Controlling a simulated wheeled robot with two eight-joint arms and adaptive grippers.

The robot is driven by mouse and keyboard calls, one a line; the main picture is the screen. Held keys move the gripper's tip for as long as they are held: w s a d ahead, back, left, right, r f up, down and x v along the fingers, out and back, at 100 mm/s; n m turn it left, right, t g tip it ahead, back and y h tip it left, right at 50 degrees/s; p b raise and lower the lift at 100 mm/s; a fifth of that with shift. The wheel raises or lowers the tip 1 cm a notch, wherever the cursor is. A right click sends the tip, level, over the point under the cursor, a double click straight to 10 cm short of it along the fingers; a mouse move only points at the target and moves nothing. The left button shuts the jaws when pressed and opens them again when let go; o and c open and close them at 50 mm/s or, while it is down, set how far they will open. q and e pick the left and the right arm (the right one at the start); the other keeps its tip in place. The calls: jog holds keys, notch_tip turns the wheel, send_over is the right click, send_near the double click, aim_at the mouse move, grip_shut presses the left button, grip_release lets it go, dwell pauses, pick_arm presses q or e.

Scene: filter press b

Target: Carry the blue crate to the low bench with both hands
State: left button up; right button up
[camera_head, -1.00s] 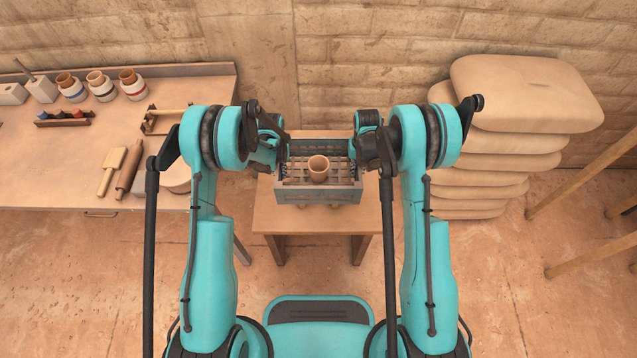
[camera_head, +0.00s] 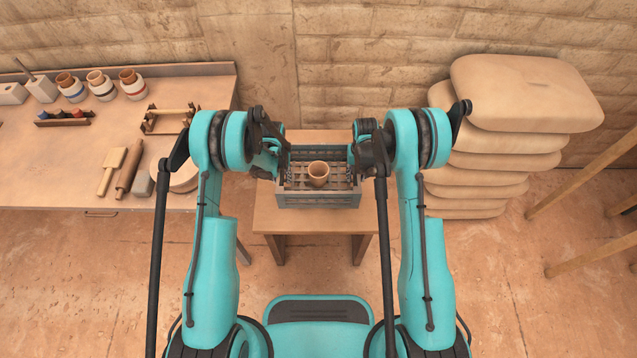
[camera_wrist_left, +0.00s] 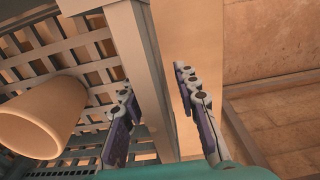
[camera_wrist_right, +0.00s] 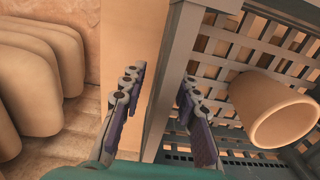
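The blue crate (camera_head: 318,200), a grey-blue slatted box, appears to rest on the low wooden bench (camera_head: 265,218). A tan clay cup (camera_head: 318,173) stands inside it; the cup also shows in the left wrist view (camera_wrist_left: 40,118) and right wrist view (camera_wrist_right: 268,110). My left gripper (camera_wrist_left: 158,105) is open around the crate's left wall, one finger inside and one outside, with a gap visible. My right gripper (camera_wrist_right: 157,95) is open likewise around the right wall. In the head view my wrists partly hide the crate's ends.
A worktable (camera_head: 60,165) at the left carries jars, a rolling pin and other tools. Stacked tan sacks (camera_head: 525,95) stand at the right by the brick wall. Wooden poles (camera_head: 590,170) slant at the far right.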

pick_arm(q)
jog(key=shift+r, duration=0.1)
notch_tip(320, 180, up, 12)
jog(key=shift+f, duration=0.2)
jog(key=shift+r, duration=0.1)
pick_arm(e)
jog(key=shift+r, duration=0.25)
notch_tip(320, 180, up, 12)
jog(key=shift+f, duration=0.25)
dwell(0.4)
